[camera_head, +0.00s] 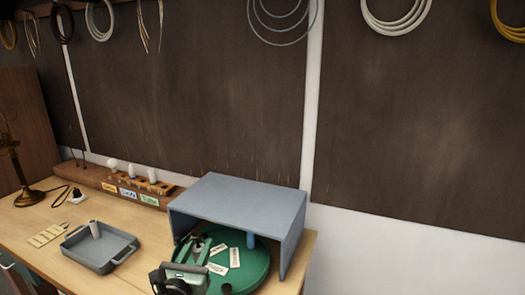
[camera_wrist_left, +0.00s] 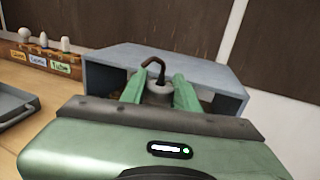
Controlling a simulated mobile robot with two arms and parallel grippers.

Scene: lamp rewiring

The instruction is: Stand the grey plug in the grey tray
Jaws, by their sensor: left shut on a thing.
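My left gripper (camera_wrist_left: 159,94) has its green fingers shut on the grey plug (camera_wrist_left: 158,97), which has a dark bent cord end rising from its top. In the head view the left gripper (camera_head: 198,248) reaches under the grey shelf, over the green turntable; the plug is small and mostly hidden there. The grey tray (camera_head: 117,258) lies on the table to the left of the gripper, apart from it. The tray's edge also shows at the left of the left wrist view (camera_wrist_left: 12,108). My right gripper is not in view.
The grey shelf (camera_head: 235,203) covers part of the turntable (camera_head: 262,268), which carries white labels (camera_head: 217,268) and a blue post (camera_head: 250,240). A wooden rack with bulbs (camera_head: 150,185) stands behind. A black plug (camera_head: 76,196), pale strips (camera_head: 46,236) and a brass lamp (camera_head: 22,185) are left.

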